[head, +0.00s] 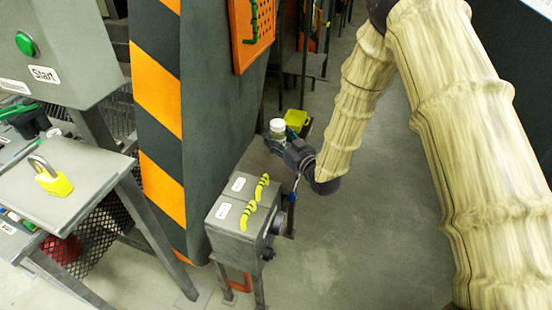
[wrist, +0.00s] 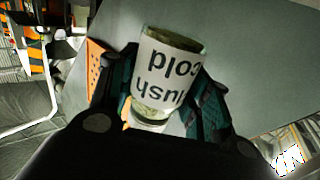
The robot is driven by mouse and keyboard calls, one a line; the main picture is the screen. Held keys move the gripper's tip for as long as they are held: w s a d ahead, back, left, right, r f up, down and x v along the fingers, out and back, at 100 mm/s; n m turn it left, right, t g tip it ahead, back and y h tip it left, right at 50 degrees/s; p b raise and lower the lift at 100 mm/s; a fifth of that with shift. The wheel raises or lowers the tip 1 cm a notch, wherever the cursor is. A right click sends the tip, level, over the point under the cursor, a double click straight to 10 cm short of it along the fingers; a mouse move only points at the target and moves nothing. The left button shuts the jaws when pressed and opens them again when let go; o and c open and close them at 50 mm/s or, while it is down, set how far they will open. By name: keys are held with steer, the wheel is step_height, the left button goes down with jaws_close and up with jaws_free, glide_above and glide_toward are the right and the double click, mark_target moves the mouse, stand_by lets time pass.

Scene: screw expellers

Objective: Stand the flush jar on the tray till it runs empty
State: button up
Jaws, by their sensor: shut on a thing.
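The flush jar (wrist: 168,80) fills the middle of the wrist view. Its white label reads "cold flush" upside down in that picture. My gripper (wrist: 165,100) has its dark green fingers on both sides of the jar and is shut on it. In the head view the jar's pale top (head: 278,126) shows above my gripper (head: 277,140), behind the grey box with yellow-green marks. The jar looks about upright there. I cannot make out a tray for certain, nor whether the jar's base touches anything, as my gripper and wrist hide it.
The grey box (head: 232,217) with two labels stands in front of my gripper. A yellow container (head: 296,118) is just behind it. A striped orange and black column (head: 158,100) rises to the left. A yellow padlock (head: 52,180) lies on a grey table. Floor at right is clear.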

steer(key=shift+f, duration=3.45)
steer(key=shift+b, duration=0.3)
steer(key=shift+f, duration=0.2)
steer(key=o, duration=1.2)
steer(key=shift+r, duration=0.15)
